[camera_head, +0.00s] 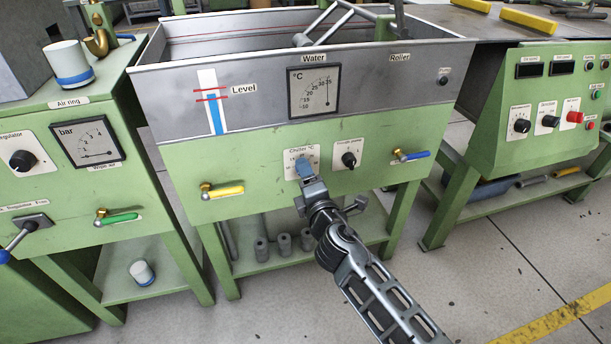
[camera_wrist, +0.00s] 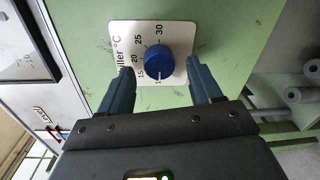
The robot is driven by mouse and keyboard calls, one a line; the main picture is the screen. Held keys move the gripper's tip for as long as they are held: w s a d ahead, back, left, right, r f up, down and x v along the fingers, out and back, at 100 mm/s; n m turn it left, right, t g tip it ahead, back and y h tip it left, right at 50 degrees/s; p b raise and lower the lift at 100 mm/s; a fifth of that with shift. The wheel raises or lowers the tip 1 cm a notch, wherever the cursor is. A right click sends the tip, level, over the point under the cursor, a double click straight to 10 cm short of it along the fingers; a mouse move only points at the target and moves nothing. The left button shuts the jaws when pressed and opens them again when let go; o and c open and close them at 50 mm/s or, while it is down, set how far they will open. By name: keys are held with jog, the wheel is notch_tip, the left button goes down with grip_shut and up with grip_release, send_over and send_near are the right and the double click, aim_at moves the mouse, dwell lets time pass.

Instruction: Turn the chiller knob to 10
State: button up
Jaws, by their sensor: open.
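The chiller knob (camera_wrist: 158,59) is round and blue, on a white plate (camera_wrist: 178,33) marked "Chiller °C" with a scale running up to 30. A pale mark on the knob's lower edge appears to point toward the bottom figure, which is partly hidden. My gripper (camera_wrist: 159,71) is open, with one finger on each side of the knob and visible gaps to it. In the head view my gripper (camera_head: 305,174) reaches up to the chiller plate (camera_head: 309,152) on the green panel and covers much of the knob.
To the right is a black knob (camera_head: 349,160) and a blue-handled valve (camera_head: 411,156). A yellow-handled valve (camera_head: 222,191) is at lower left. The water gauge (camera_head: 314,91) is above. Grey cylinders (camera_head: 284,243) stand on the lower shelf. Floor at right is clear.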

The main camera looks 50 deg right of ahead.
jog(key=v, duration=0.6)
jog(key=shift+s+a+b, duration=0.2)
jog(key=shift+s+b, duration=0.1)
jog(key=s+a+m+y, duration=0.4)
jog(key=s+a, duration=0.4)
jog(key=s, duration=0.3)
jog(key=s+a+m+y, duration=0.3)
jog(key=s+a+y, duration=0.2)
jog(key=s+a, duration=0.45)
jog(key=s+r+m, duration=0.7)
jog(key=s+r, duration=0.1)
jog(key=s, duration=0.2)
notch_tip(320, 180, up, 17)
jog(key=p, duration=1.7)
jog(key=shift+a+y, duration=0.3)
jog(key=shift+y, duration=0.1)
jog(key=shift+s+f, duration=0.1)
jog(key=shift+f, duration=0.05)
jog(key=shift+c, duration=0.5)
